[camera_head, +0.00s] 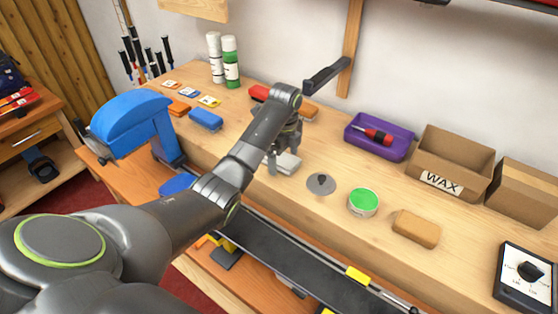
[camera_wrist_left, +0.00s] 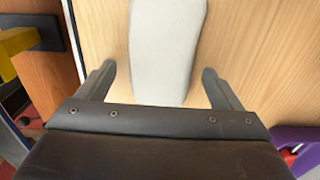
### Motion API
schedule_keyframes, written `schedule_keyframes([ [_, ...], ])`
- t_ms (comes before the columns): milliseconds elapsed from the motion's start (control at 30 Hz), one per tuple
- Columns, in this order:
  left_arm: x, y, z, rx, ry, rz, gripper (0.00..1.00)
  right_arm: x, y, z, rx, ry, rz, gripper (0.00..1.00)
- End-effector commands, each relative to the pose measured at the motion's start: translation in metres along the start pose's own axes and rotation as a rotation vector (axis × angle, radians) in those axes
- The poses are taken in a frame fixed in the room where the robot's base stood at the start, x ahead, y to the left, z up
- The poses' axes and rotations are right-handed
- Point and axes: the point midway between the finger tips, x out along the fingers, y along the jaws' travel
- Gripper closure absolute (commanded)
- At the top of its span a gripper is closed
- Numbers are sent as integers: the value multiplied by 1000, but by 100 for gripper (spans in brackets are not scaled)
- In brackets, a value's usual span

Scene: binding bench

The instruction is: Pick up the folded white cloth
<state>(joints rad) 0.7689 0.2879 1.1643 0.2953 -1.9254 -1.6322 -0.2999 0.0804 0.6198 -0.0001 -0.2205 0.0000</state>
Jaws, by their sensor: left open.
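The folded white cloth (camera_head: 286,163) lies on the wooden bench near its middle, partly hidden by my left gripper in the head view. In the left wrist view the cloth (camera_wrist_left: 166,50) is a pale, rounded strip lying between and ahead of the two fingers. My left gripper (camera_wrist_left: 160,82) is open, with one finger on each side of the cloth and bare wood showing between the cloth and each finger. In the head view my left gripper (camera_head: 283,166) is at the cloth from above. My right gripper is in neither view.
To the right are a grey disc (camera_head: 321,184), a green-lidded tin (camera_head: 362,202) and a tan block (camera_head: 416,228). Behind stand a purple tray (camera_head: 372,147) and a cardboard WAX box (camera_head: 447,161). Blue (camera_head: 206,119) and red (camera_head: 259,92) blocks lie left and behind.

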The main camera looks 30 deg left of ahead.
Motion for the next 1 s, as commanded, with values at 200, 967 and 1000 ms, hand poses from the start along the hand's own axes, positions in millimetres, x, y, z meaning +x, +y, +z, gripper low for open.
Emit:
schedule_keyframes([
  [200, 0, 0, 0, 0, 0, 0, 22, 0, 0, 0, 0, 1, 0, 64],
  [967, -16, -1, 0, 1, 0, -4, 61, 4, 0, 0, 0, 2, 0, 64],
  [1000, -21, -1, 0, 1, -1, -4, 61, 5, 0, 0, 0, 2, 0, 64],
])
